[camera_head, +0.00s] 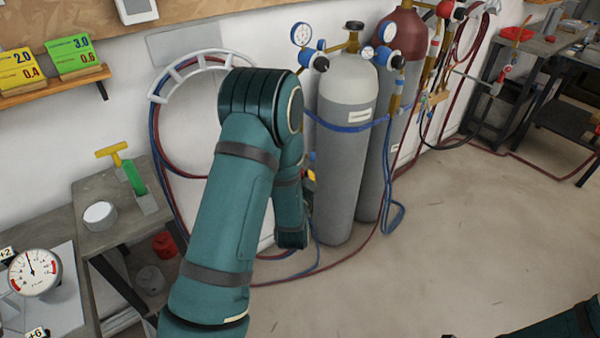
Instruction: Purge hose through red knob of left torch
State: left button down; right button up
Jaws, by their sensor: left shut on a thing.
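My left arm stands in front of the wall, its forearm hanging down before the grey cylinders. My left gripper (307,199) is mostly hidden behind that forearm, with only a dark edge showing. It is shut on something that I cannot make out. A small blue and yellow piece (311,175) shows just beside it. Red and blue hoses (157,135) loop over a white wall hanger (184,69) and run along the floor to the cylinders. I cannot make out the left torch or its red knob. My right gripper is outside the view; only part of that arm shows at bottom right.
A grey cylinder with a pale top (344,165) and a red-topped cylinder (402,33) stand right of my forearm. Regulators with gauges (302,34) sit above. A bench (88,192) is at left, dark tables (530,60) at far right. The floor (480,230) between is largely clear.

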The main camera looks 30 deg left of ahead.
pick_arm(q)
jog(key=c, duration=0.7)
grip_release()
jog(key=shift+c, duration=0.2)
jog(key=shift+s, duration=0.1)
jog(key=v, duration=0.7)
jog(key=shift+s+d, duration=0.1)
